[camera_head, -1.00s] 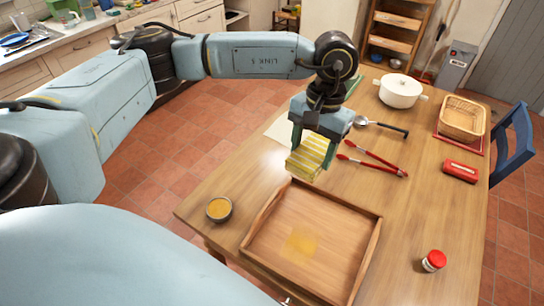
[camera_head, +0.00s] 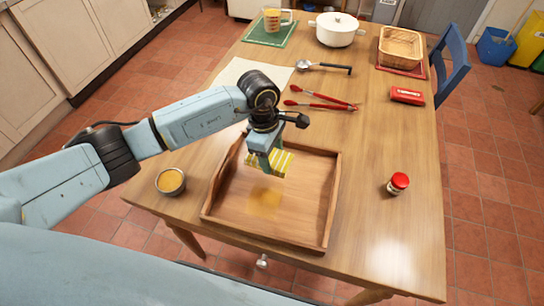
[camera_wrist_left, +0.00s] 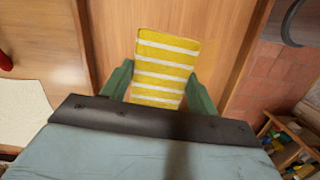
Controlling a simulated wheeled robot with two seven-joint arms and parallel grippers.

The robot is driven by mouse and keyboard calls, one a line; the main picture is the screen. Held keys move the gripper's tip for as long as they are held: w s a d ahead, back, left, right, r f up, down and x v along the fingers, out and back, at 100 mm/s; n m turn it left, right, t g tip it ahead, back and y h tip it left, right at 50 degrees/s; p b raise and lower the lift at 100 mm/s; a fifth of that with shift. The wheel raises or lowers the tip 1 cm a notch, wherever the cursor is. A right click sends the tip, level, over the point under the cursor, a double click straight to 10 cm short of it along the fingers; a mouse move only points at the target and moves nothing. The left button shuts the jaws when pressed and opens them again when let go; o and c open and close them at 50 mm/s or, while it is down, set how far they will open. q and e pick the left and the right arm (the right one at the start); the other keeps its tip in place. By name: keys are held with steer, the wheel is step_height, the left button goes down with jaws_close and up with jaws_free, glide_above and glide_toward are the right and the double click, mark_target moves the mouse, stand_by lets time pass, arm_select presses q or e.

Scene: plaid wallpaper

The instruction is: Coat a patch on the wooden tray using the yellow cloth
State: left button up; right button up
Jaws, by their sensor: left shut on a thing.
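The wooden tray (camera_head: 315,215) lies near the front of the table, with a yellowish patch (camera_head: 264,201) on its floor. My left gripper (camera_head: 268,163) is shut on the yellow cloth (camera_head: 284,164), a folded, white-striped piece, above the far part of the tray. In the left wrist view the cloth (camera_wrist_left: 165,65) sits between the green fingers, over the tray's wood. Whether the cloth touches the tray floor I cannot tell. A small bowl of yellow-orange stuff (camera_head: 170,181) stands left of the tray. My right gripper is not in view.
A red-lidded jar (camera_head: 397,184) stands right of the tray. Red tongs (camera_head: 320,101), a ladle (camera_head: 322,67), a white pot (camera_head: 336,29), a basket (camera_head: 400,46) and a red box (camera_head: 407,95) lie farther back. The table's right front is clear.

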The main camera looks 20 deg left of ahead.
arm_select(q)
steer(key=shift+f+b, duration=1.75)
steer(key=shift+f, duration=1.25)
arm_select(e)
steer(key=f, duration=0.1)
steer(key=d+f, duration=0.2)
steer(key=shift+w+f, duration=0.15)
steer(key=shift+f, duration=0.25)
arm_select(q)
steer(key=shift+f, duration=0.15)
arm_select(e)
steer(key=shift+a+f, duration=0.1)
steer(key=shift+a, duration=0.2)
arm_select(q)
steer(key=shift+f+b, duration=0.9)
steer(key=shift+b, duration=0.15)
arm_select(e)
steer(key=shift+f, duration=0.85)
